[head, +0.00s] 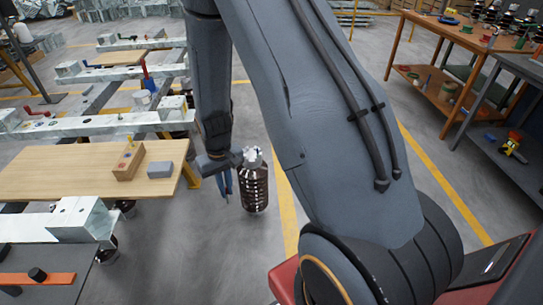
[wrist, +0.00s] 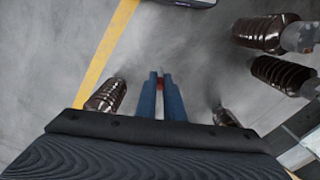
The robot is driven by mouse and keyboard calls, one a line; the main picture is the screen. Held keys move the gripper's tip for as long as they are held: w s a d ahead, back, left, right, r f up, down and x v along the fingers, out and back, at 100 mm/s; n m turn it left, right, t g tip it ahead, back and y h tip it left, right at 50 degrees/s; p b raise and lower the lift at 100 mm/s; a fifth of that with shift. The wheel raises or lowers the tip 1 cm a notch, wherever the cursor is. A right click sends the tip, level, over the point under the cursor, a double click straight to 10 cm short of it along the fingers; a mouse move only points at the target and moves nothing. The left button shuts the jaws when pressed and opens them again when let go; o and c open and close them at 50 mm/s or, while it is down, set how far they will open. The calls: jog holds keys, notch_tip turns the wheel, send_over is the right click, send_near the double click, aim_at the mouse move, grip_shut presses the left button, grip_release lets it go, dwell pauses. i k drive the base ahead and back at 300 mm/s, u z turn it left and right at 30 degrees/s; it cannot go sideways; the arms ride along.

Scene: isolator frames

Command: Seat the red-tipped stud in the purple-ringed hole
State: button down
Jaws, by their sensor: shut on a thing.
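My gripper (head: 226,190) hangs past the right end of the wooden board, with its blue fingers pointing down. In the wrist view the fingers (wrist: 160,90) are nearly together, with a small red piece (wrist: 160,82) between them, which looks like the red-tipped stud. Most of the stud is hidden by the fingers. A wooden block (head: 128,162) stands on the board (head: 65,172), left of my gripper and apart from it. Small coloured marks show on the block, but I cannot tell which one is the purple-ringed hole. The block is not in the wrist view.
A grey block (head: 160,169) lies beside the wooden block. A brown ribbed insulator (head: 254,188) is close to the right of my gripper; several show in the wrist view (wrist: 257,32). Steel beams (head: 95,122) lie around the board. Workbenches (head: 450,50) stand at right.

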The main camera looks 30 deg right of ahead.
aim_at(253, 174)
jog(key=z, duration=0.2)
jog(key=k, duration=0.35)
jog(key=z, duration=1.1)
jog(key=i, duration=1.85)
jog(key=u, duration=0.85)
jog(key=i, duration=0.2)
jog(key=u, duration=0.2)
